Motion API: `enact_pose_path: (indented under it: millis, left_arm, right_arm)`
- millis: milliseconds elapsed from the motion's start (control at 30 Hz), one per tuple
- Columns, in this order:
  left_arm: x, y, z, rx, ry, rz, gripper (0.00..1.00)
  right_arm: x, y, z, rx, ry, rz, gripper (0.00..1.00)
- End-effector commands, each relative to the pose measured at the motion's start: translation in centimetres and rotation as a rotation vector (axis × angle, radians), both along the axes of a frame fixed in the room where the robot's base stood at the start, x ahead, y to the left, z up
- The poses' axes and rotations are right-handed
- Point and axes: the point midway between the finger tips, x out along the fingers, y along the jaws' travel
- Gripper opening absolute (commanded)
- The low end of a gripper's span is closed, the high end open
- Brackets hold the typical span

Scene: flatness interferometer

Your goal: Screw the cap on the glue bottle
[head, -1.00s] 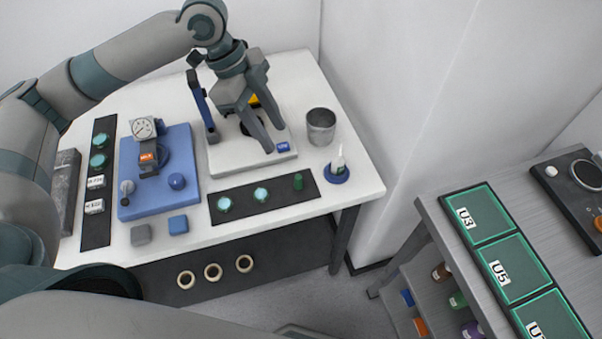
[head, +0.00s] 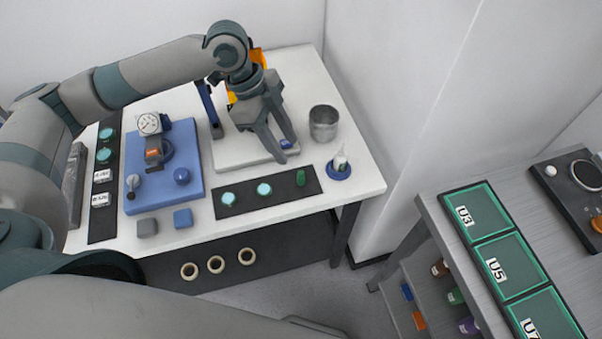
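A small green piece, seemingly the cap (head: 300,178), stands on the right end of the black mat (head: 245,197), left of the bottle. My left gripper (head: 290,154) points down above the front right of the white plate, behind the cap and up-left of the bottle. My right gripper is out of view.
Two teal discs lie on the mat. A metal cup (head: 323,123) stands behind the bottle. A blue fixture with a dial gauge (head: 150,124) sits left of the white plate (head: 228,154). A small blue block (head: 182,218) lies in front. A grey bench (head: 440,225) is at right.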

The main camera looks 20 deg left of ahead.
Motion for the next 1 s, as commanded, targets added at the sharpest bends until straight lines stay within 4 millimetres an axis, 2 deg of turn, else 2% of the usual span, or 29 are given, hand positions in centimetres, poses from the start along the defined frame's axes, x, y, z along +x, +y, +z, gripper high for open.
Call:
enact_pose_path:
  millis: [200,400,833,1000]
  left_arm:
    - [-0.1,-1.5,-3.4,-0.001,0.004,-0.001,0.39]
    - [-0.1,-2.3,-5.5,-0.001,0.0,0.0,0.39]
    - [-0.1,-2.4,-5.9,0.0,-0.001,-0.001,0.39]
    - [0.0,-2.7,-6.6,-0.001,0.001,0.001,0.39]
  right_arm:
    - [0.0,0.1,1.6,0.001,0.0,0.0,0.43]
    - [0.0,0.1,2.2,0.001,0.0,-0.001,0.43]
    - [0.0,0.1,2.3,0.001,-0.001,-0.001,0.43]
    - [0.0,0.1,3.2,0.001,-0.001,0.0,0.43]
